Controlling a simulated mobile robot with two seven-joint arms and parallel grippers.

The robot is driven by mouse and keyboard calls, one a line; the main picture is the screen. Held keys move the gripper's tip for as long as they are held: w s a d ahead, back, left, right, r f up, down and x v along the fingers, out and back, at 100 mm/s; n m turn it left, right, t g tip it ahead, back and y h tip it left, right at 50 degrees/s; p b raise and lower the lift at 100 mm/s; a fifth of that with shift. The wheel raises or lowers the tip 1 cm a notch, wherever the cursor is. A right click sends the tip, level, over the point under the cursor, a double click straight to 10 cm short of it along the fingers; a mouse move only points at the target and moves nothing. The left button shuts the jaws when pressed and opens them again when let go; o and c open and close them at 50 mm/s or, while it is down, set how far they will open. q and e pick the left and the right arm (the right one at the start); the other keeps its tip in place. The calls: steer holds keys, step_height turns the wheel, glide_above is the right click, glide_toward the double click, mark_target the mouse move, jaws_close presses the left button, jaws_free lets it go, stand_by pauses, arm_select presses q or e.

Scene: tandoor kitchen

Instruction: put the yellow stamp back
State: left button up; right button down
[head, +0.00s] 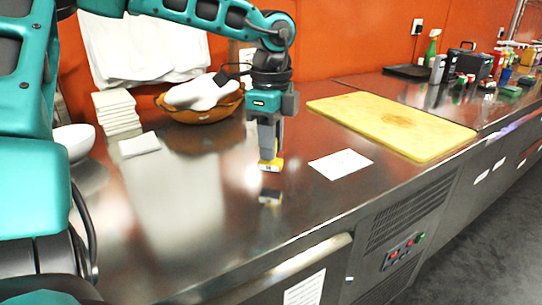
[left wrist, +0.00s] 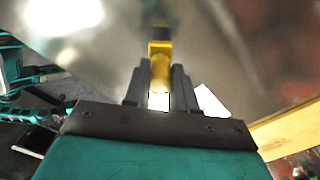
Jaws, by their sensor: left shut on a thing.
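A small yellow stamp (head: 270,166) with a pale label on its side is held between the fingers of my left gripper (head: 269,157). In the head view it hangs above the steel counter (head: 215,225), and its reflection shows below it. In the left wrist view the yellow stamp (left wrist: 160,52) sticks out between the two dark fingers of my left gripper (left wrist: 160,80). A white paper sheet (head: 341,164) lies on the counter to the right of the stamp. My right gripper is in neither view.
A yellow cutting board (head: 392,125) lies to the right. Behind are a brown bowl with white cloth (head: 202,103), stacked white napkins (head: 116,112) and a single folded napkin (head: 139,145). Bottles and boxes (head: 478,64) stand far right. The counter's front middle is clear.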

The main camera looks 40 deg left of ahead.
arm_select(q)
step_height(320, 180, down, 3)
steer(key=shift+r, duration=0.1)
steer(key=shift+b, duration=0.35)
steer(key=o, duration=0.8)
steer(key=shift+o, duration=0.2)
steer(key=shift+r+p, duration=0.2)
steer(key=shift+p, duration=0.2)
step_height(320, 180, up, 12)
steer(key=shift+f+p, duration=0.1)
steer(key=shift+p, duration=0.9)
